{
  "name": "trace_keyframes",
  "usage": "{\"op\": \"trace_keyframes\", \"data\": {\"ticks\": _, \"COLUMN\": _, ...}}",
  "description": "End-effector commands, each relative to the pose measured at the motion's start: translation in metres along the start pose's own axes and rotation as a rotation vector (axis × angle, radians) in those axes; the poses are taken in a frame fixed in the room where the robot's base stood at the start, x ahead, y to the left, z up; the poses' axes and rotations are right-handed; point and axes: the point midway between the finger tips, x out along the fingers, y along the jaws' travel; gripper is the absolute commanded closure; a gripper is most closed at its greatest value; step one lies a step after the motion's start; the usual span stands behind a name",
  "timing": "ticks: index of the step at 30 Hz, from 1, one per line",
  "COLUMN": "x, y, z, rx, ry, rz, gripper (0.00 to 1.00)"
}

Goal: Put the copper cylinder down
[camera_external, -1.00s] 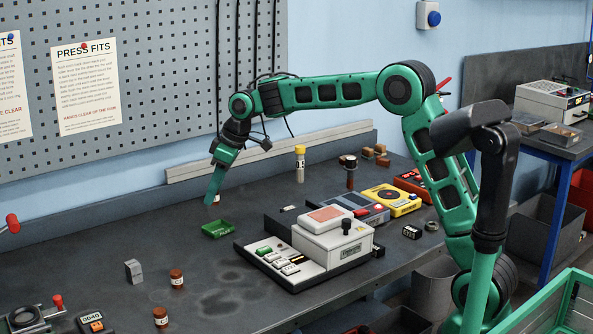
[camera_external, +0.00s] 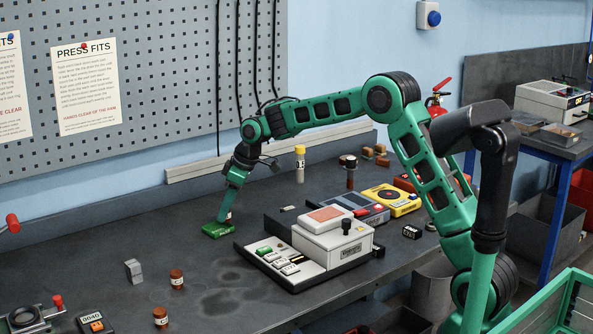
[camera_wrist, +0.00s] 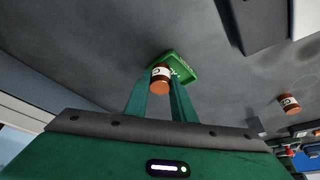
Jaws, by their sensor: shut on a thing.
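My gripper (camera_external: 225,217) is shut on the copper cylinder (camera_wrist: 161,83), which has a white label with a dark letter. In the wrist view the cylinder sits between the two green fingertips (camera_wrist: 160,84). The small green tray (camera_external: 212,232) is on the bench right below my fingertips in the external view. In the wrist view the tray (camera_wrist: 187,68) shows just behind the cylinder. The fingers hide most of the cylinder in the external view. I cannot tell whether the cylinder touches the tray floor.
Two similar labelled copper-brown cylinders (camera_external: 176,279) (camera_external: 160,317) stand on the front left of the bench near a grey block (camera_external: 133,271). A grey-white machine (camera_external: 310,262) stands close right of the tray. A yellow-capped bottle (camera_external: 300,165) stands behind. The bench left of the tray is clear.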

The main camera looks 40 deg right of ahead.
Motion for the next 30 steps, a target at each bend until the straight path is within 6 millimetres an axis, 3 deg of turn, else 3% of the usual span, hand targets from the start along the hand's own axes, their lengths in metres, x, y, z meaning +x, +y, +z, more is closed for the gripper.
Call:
{"op": "trace_keyframes", "data": {"ticks": 17, "x": 0.0074, "y": 0.0001, "z": 0.0027, "rx": 0.000, "ry": 0.001, "rz": 0.001, "gripper": 1.00}}
{"op": "trace_keyframes", "data": {"ticks": 18, "x": 0.0083, "y": 0.0000, "z": 0.0032, "rx": 0.000, "ry": 0.000, "rz": 0.001, "gripper": 0.75}}
{"op": "trace_keyframes", "data": {"ticks": 20, "x": 0.0080, "y": 0.0001, "z": 0.0031, "rx": 0.000, "ry": 0.001, "rz": 0.001, "gripper": 0.60}}
{"op": "trace_keyframes", "data": {"ticks": 30, "x": 0.0062, "y": 0.0006, "z": 0.0023, "rx": 0.001, "ry": 0.001, "rz": 0.002, "gripper": 0.58}}
